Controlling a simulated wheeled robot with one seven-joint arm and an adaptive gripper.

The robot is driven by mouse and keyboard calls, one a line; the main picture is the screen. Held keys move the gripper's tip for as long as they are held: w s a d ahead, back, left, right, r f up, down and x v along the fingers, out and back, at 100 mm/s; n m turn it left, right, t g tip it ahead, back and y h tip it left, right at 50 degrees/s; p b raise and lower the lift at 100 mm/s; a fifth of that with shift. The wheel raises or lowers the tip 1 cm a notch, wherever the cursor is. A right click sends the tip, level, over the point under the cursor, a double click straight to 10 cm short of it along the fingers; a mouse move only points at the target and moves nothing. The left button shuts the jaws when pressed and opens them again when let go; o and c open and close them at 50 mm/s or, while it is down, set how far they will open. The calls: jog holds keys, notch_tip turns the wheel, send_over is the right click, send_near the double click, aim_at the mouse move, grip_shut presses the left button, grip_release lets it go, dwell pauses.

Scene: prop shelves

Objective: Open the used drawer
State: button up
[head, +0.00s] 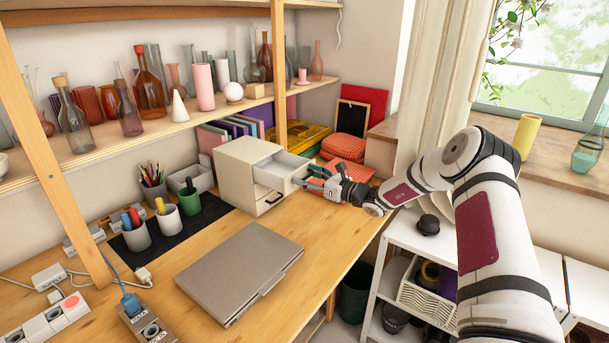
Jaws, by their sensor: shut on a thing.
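A small cream drawer cabinet (240,170) stands on the wooden desk, left of my gripper. Its upper drawer (283,168) is pulled out toward the right, and its inside shows from above. The lower drawer (267,198) is closed, with a dark handle on its front. My gripper (311,178) is at the front of the upper drawer, with its fingers closed there. The upper drawer's handle is hidden behind the fingers. My arm reaches in from the right.
A closed grey laptop (240,272) lies on the desk in front of the cabinet. Pen cups (165,215) stand on a black mat to the left. A white shelf cart (420,245) stands beside the desk.

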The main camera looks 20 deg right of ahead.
jog(key=o, duration=1.4)
jog(key=shift+w+d, duration=0.1)
jog(key=shift+d, duration=0.3)
jog(key=v, duration=1.1)
jog(key=shift+s+a, duration=0.1)
jog(key=shift+s, duration=0.4)
